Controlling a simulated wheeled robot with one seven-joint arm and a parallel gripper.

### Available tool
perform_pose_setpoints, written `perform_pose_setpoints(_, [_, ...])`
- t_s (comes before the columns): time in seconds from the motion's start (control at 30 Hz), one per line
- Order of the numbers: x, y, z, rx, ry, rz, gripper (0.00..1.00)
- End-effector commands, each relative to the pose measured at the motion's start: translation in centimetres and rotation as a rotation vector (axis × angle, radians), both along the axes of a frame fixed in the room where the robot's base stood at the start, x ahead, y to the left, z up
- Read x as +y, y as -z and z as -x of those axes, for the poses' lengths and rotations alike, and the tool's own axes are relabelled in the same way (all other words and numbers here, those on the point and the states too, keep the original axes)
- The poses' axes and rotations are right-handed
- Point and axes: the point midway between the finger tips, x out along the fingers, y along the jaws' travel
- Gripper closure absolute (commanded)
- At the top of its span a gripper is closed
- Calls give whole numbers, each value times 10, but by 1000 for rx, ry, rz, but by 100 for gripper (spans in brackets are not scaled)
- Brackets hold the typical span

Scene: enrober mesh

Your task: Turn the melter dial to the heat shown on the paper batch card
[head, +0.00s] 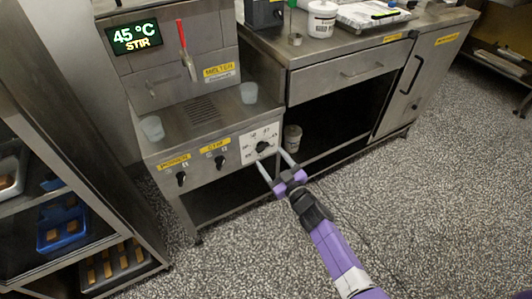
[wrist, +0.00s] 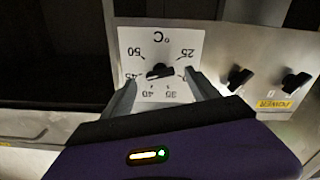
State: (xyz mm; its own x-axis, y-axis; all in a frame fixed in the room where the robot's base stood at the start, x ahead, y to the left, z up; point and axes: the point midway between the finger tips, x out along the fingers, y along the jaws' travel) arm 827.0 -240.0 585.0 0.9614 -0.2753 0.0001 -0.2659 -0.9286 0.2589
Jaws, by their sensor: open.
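The melter dial (head: 263,147) is a black knob on a white scale plate at the right end of the melter's front panel. In the wrist view the dial (wrist: 160,72) appears upside down, with 25, 35, 40, 45, 50 and °C readable around it. Its bar lies nearly level there, left end toward 45; which end is the pointer I cannot tell for sure. My gripper (head: 274,158) is open in front of the dial, one finger on each side, and it also shows in the wrist view (wrist: 160,80). Contact is not visible. I cannot make out a batch card.
A display (head: 135,37) above the melter reads 45 °C STIR. The POWER knob (head: 181,179) and STIR knob (head: 220,161) sit left of the dial. A steel counter (head: 290,52) stands at right, a tray rack (head: 62,180) at left.

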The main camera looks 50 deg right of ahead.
Motion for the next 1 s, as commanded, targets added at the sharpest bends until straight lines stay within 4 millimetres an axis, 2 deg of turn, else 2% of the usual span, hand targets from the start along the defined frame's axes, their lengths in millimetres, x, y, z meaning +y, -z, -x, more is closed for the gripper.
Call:
perform_pose_setpoints(0.1, [-6, 0, -19, -3, 2, -1, 31])
perform_pose_setpoints(0.3, [-12, 0, -38, -1, 2, -1, 31])
perform_pose_setpoints(0.67, [-13, 0, -42, 0, 1, -1, 31])
perform_pose_setpoints(1.0, [-13, 0, -42, 0, 1, 0, 93])
